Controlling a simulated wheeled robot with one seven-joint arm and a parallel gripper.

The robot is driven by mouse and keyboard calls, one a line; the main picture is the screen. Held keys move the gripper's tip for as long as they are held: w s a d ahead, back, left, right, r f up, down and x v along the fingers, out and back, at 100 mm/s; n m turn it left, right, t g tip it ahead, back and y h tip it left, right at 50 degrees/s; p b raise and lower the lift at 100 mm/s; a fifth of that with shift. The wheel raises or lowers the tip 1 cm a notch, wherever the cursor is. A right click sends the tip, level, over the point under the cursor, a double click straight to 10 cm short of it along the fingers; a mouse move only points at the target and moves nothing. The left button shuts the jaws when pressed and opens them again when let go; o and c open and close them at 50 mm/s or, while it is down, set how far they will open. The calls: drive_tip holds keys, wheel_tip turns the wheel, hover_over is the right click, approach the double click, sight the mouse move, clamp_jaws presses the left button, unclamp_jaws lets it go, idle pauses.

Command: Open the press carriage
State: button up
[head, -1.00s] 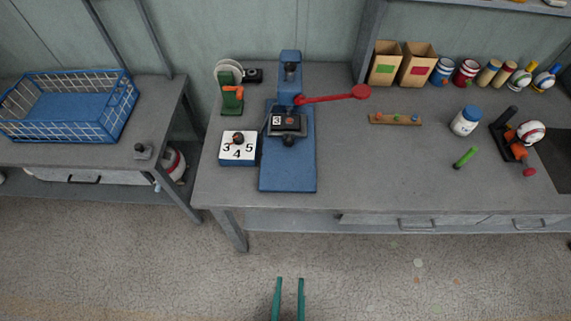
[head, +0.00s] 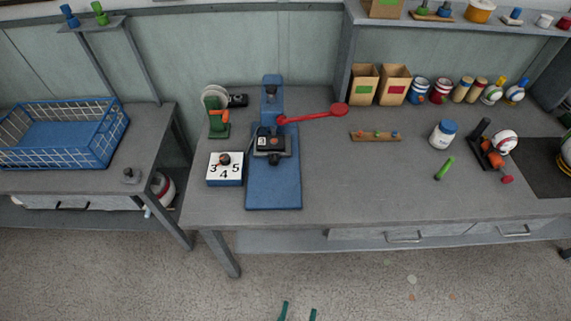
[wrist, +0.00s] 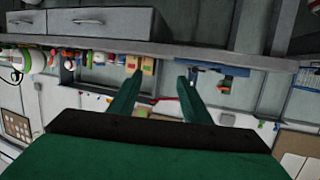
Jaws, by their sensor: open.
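The blue press (head: 285,194) stands on the grey workbench, left of its middle. Its black carriage (head: 272,142) sits on the blue base under the column. A long red lever with a round knob (head: 340,109) reaches out to the right from the column. A white block with numbers (head: 225,176) and a dark knob lies just left of the press. My gripper (head: 299,312) shows only its green fingertips at the bottom edge of the head view, apart and empty, well in front of the bench. In the wrist view my gripper's fingers (wrist: 160,82) are also spread with nothing between them.
A blue wire basket (head: 62,135) stands on the left table. A green device with an orange handle (head: 218,120) is behind the numbered block. Boxes, cans and a white jar (head: 443,134) stand to the right.

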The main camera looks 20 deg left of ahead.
drive_tip(key=w+a+y, duration=0.1)
drive_tip(key=w+a, duration=0.3)
drive_tip(key=w, duration=0.4)
drive_tip(key=w+a+n+g+y, duration=0.1)
drive_tip(key=w+a, duration=0.3)
drive_tip(key=w, duration=0.5)
drive_tip(key=w+a+y, duration=0.1)
drive_tip(key=w+a, duration=0.3)
drive_tip(key=w, duration=0.4)
drive_tip(key=shift+w+a+f+n, duration=0.1)
drive_tip(key=shift+w+f+n, duration=0.05)
drive_tip(key=shift+f+n, duration=0.15)
drive_tip(key=n+g, duration=0.1)
drive_tip(key=n, duration=0.1)
approach(273, 163)
drive_tip(key=shift+y, duration=0.3)
drive_tip(key=x, duration=0.9)
drive_tip(key=shift+d, duration=0.4)
drive_tip(key=shift+a, duration=0.1)
